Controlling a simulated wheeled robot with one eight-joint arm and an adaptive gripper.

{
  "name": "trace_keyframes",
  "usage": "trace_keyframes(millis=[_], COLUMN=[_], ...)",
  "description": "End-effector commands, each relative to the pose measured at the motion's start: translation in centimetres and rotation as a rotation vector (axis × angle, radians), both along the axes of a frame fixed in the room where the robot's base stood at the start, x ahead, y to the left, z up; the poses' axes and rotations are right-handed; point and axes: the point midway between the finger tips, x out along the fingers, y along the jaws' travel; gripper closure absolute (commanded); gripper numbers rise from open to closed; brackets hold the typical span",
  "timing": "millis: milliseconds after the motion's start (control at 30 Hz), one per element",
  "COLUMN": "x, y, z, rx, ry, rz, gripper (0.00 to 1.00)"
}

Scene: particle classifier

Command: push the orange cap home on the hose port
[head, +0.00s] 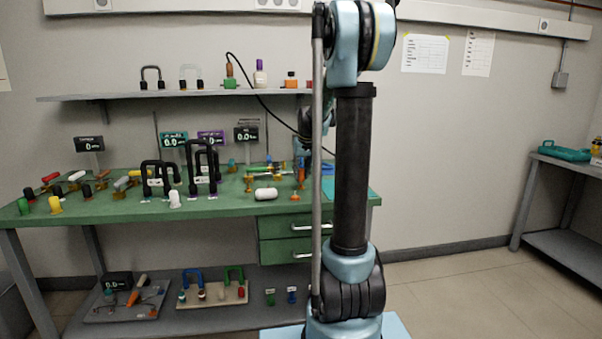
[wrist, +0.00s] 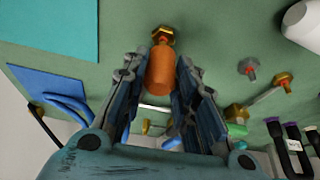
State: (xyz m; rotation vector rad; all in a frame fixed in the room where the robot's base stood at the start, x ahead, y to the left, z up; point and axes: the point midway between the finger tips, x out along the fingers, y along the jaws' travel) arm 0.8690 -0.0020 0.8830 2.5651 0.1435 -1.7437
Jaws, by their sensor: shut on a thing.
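The orange cap (wrist: 160,74) sits between the fingers of my gripper (wrist: 158,82) in the wrist view, and my gripper is shut on it. A brass hex fitting (wrist: 162,37), which looks like the hose port, lies right beyond the cap's far end, in line with it. The cap's end meets or overlaps the fitting in the picture; I cannot tell how far it is seated. In the head view my arm covers much of the right end of the green bench (head: 120,208), and the gripper is hard to make out there.
In the wrist view a blue pad (wrist: 45,90) and a teal mat (wrist: 60,30) lie left, a white cylinder (wrist: 304,22) upper right. Brass fittings (wrist: 283,80) stand to the right. Black hose loops (head: 203,150) and several caps crowd the bench in the head view.

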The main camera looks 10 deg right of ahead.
Motion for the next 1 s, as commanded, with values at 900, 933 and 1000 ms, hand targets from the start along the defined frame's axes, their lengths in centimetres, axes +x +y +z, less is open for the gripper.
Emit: trace_keyframes(millis=[900,933,1000], x=[0.0,0.0,0.0], y=[0.0,0.0,0.0], z=[-1.9,-1.9,-2.1], rx=[0.000,0.000,0.000], ry=[0.000,0.000,0.000], rz=[0.000,0.000,0.000], gripper=[0.94,0.94,0.94])
